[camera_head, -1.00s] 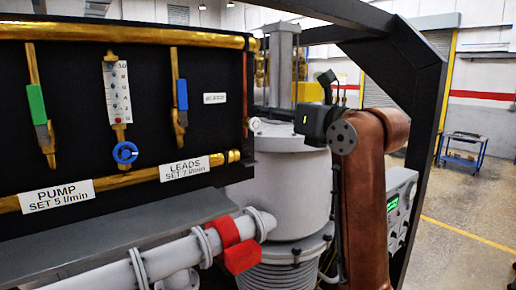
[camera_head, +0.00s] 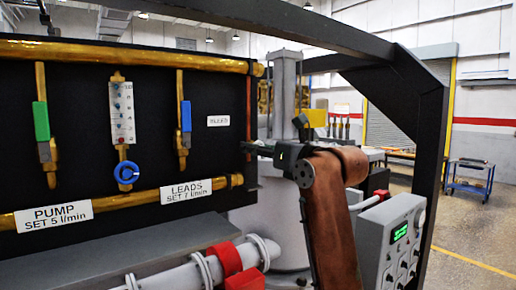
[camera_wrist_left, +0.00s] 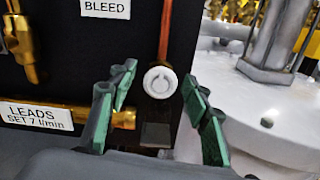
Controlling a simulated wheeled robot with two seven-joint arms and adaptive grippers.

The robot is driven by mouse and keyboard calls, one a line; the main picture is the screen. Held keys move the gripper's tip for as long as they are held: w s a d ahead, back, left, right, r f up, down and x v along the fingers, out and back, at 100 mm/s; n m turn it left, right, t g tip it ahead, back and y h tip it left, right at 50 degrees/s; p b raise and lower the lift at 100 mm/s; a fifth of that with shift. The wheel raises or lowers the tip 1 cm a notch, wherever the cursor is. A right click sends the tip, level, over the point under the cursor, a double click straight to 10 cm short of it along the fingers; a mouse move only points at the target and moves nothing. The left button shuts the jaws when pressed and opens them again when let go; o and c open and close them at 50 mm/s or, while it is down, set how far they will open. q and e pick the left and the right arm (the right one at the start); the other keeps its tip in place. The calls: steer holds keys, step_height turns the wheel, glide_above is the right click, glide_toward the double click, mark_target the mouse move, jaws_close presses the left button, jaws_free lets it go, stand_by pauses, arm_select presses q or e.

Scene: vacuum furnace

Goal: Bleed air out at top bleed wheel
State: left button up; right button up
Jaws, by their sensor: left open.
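The bleed wheel (camera_wrist_left: 160,82) is a small white round knob at the foot of a thin copper pipe (camera_wrist_left: 167,30), below the BLEED label (camera_wrist_left: 105,8) in the left wrist view. My left gripper (camera_wrist_left: 152,92) is open, with its green-padded fingers on either side of the wheel; no contact shows. In the head view my left gripper (camera_head: 254,148) is at the panel's right edge, below and right of the BLEED label (camera_head: 218,121). The wheel cannot be made out there. My right gripper is not in view.
The black panel (camera_head: 90,160) carries a green-handled valve (camera_head: 42,122), a flow gauge with blue wheel (camera_head: 126,173) and a blue-handled valve (camera_head: 186,116). A grey vessel (camera_head: 276,210) stands behind my arm. A control box (camera_head: 392,235) is at right, near the dark frame post (camera_head: 430,150).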

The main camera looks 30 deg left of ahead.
arm_select(q)
steer(key=shift+c, duration=0.4)
steer(key=c, duration=1.1)
